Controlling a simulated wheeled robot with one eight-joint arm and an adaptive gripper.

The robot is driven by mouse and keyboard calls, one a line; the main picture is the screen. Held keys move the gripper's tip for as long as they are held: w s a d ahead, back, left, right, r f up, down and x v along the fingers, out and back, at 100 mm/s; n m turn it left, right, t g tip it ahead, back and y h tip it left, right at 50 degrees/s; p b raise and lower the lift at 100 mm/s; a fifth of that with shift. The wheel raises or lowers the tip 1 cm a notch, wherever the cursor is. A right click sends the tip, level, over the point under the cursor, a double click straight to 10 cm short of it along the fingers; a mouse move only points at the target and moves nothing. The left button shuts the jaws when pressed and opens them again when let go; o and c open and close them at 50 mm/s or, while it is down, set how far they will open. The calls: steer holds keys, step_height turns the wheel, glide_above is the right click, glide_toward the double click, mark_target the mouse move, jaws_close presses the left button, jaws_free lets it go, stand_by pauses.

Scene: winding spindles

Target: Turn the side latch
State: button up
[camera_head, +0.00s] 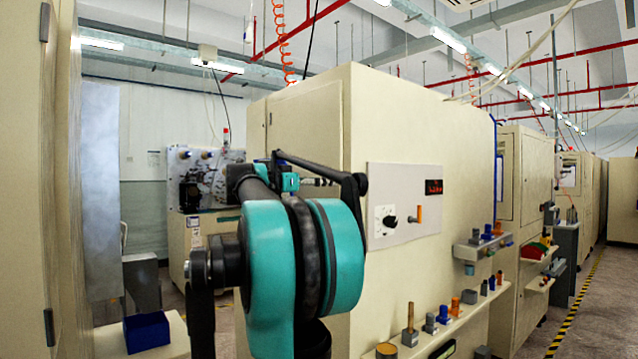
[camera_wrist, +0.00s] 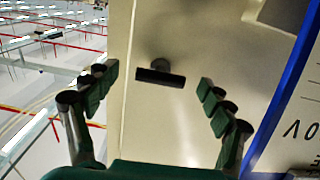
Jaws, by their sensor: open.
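The side latch (camera_wrist: 160,77) is a short dark bar on a round stem, set on a cream cabinet face (camera_wrist: 190,30). In the wrist view the bar lies nearly level, tilted slightly down to the right. My gripper (camera_wrist: 158,80) is open, with one green-and-dark finger on each side of the bar. Clear gaps show between the bar and both fingers, and nothing is held. How far the fingertips stand from the cabinet face is hard to tell. In the head view my arm covers part of the cabinet side, and I cannot make out the latch there.
The cream cabinet (camera_head: 420,120) carries a control panel (camera_head: 404,202) with a dial and an orange lever. A lower shelf (camera_head: 445,325) and a small upper shelf (camera_head: 482,247) hold several coloured spindles. A blue bin (camera_head: 147,331) stands at left. Floor shows at right.

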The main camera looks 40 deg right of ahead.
steer(key=shift+c, duration=0.5)
steer(key=c, duration=1.1)
steer(key=shift+o, duration=0.2)
steer(key=shift+n, duration=8.9)
